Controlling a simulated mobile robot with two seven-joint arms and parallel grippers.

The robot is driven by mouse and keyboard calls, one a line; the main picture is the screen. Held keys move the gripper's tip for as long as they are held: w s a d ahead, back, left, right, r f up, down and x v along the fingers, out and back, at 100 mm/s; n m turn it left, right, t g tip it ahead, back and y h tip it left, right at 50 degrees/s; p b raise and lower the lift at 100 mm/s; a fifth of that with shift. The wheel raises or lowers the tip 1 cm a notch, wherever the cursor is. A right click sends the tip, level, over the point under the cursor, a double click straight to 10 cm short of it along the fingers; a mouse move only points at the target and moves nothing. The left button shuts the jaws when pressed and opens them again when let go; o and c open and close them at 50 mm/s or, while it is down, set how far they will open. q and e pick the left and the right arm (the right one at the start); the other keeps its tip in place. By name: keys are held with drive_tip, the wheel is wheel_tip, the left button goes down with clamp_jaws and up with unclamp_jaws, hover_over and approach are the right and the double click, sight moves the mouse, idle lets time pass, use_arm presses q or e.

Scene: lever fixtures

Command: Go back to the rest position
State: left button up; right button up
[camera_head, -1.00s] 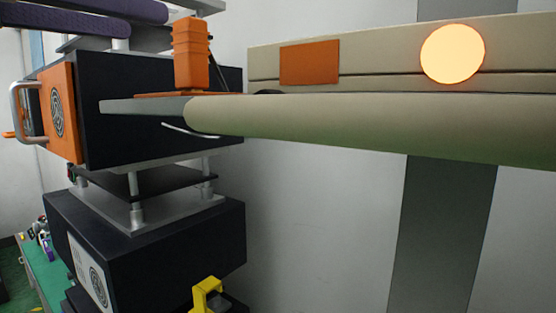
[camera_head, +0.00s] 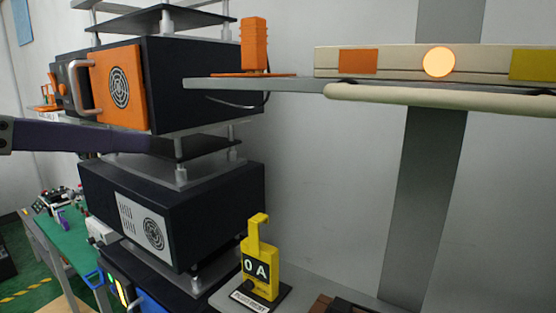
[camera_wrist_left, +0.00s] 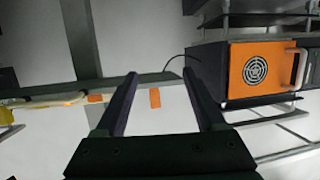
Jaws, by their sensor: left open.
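My left gripper (camera_head: 140,143) shows in the head view as a dark purple finger coming in from the left edge, in front of the stacked boxes. In the left wrist view the left gripper (camera_wrist_left: 160,76) has its two dark fingers wide apart, with nothing between them but the background shelf and wall. An orange upright lever (camera_head: 254,45) stands by the upper box, to the right of the finger and apart from it. A yellow lever fixture (camera_head: 260,270) marked "0 A" stands lower down. My right gripper is not in view.
A dark box with an orange front (camera_head: 119,88) sits above another dark box (camera_head: 185,205). A beige beam (camera_head: 440,95) with a glowing round lamp (camera_head: 439,62) runs along the right. A green bench (camera_head: 75,245) stands at lower left. The wall area at centre right is clear.

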use_arm(q)
drive_tip(key=s+a+f+n+g+y+p, duration=0.1)
drive_tip(key=s+f+g+y+p, duration=0.1)
drive_tip(key=s+f, duration=0.7)
drive_tip(key=s+a+f+n+g+y+p, duration=0.1)
drive_tip(key=s+f+n+g+y+p, duration=0.1)
drive_tip(key=s+f+g+y, duration=0.2)
drive_tip(key=s+f+g, duration=0.3)
drive_tip(key=s+f, duration=0.2)
drive_tip(key=s, duration=0.3)
drive_tip(key=shift+a+f+g, duration=0.25)
drive_tip(key=shift+f+g, duration=0.05)
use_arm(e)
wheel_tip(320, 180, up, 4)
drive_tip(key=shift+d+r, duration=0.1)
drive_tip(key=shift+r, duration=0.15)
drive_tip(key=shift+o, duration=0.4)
